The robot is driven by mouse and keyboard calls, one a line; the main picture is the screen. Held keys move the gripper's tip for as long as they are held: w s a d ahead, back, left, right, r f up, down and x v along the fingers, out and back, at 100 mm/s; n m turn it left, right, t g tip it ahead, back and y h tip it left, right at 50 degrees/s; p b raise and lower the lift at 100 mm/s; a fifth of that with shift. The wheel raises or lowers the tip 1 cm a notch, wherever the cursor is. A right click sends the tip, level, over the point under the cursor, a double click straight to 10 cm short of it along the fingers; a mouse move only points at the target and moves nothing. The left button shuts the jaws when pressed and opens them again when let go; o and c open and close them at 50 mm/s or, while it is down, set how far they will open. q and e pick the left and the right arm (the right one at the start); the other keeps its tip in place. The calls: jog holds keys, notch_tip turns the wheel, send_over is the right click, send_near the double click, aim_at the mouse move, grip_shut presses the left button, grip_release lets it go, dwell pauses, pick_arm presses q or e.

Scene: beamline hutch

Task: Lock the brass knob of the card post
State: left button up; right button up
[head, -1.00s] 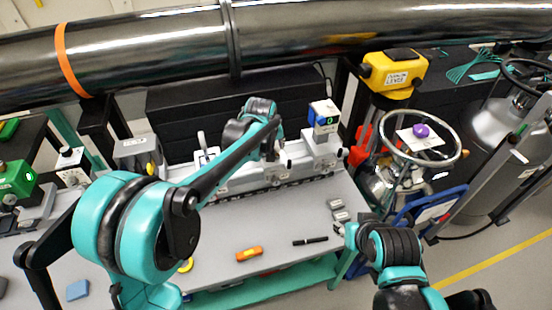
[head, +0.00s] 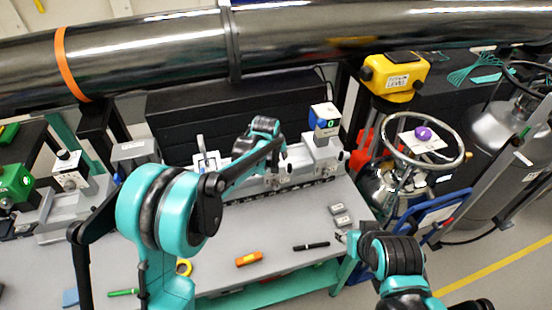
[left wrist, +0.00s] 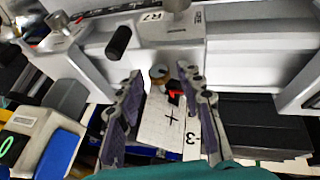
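In the left wrist view, a small round brass-coloured knob (left wrist: 158,73) shows between the fingertips of my left gripper (left wrist: 160,76). The gripper is open, with a finger on each side; I see no clear contact with the knob. My right gripper (head: 341,237) is by the bench's right edge, too small to judge.
A grey carriage marked R7 (left wrist: 155,32) with a black handle is close to the left fingers. A blue-and-white box (head: 325,120) stands on the rail's right end. An orange level (head: 249,259) and black pen (head: 311,246) lie on the bench. A handwheel (head: 424,140) stands at right.

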pick_arm(q)
grip_shut()
jog(key=shift+d, duration=0.1)
jog(key=y, duration=0.2)
jog(key=shift+w+d+m+g+y, duration=0.1)
jog(key=shift+d+m+g+y, duration=0.2)
jog(key=shift+g, duration=0.1)
jog(key=shift+w+d+m+g+y, duration=0.1)
jog(key=shift+d+m+g+y, duration=0.15)
jog(key=shift+y, duration=0.6)
jog(key=shift+m+g+y, duration=0.15)
jog(key=shift+g+y, duration=0.2)
jog(key=shift+y, duration=0.5)
jog(key=shift+o, duration=1.9)
grip_release()
